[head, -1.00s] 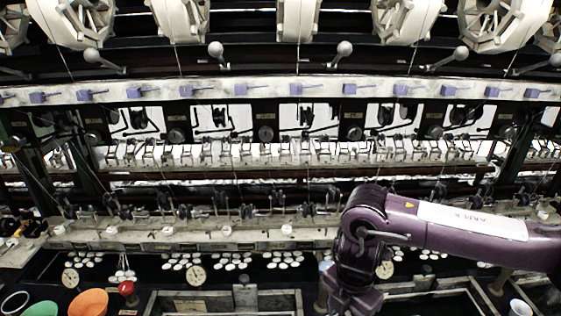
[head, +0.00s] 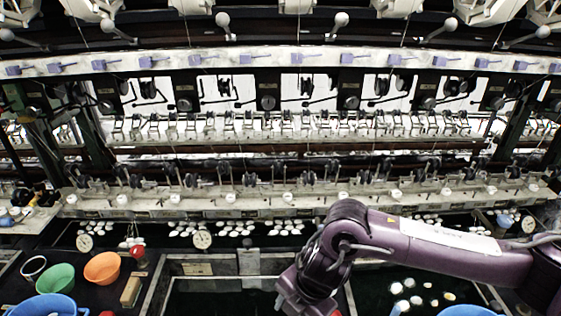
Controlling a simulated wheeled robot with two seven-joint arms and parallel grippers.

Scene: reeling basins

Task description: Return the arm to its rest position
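My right arm (head: 450,248) comes in from the right in the head view, purple with a pale label band. Its elbow bends down near the middle, and its wrist part (head: 310,275) hangs over the front basins. The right gripper's fingers are not clearly visible; they lie at or below the bottom edge. My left arm and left gripper are not in view.
A reeling machine with a long pale ledge (head: 150,207) spans the back. Dark basins (head: 215,298) lie in front, one with white cocoons (head: 410,290). Green (head: 55,278), orange (head: 103,267) and blue (head: 45,306) bowls stand at the lower left.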

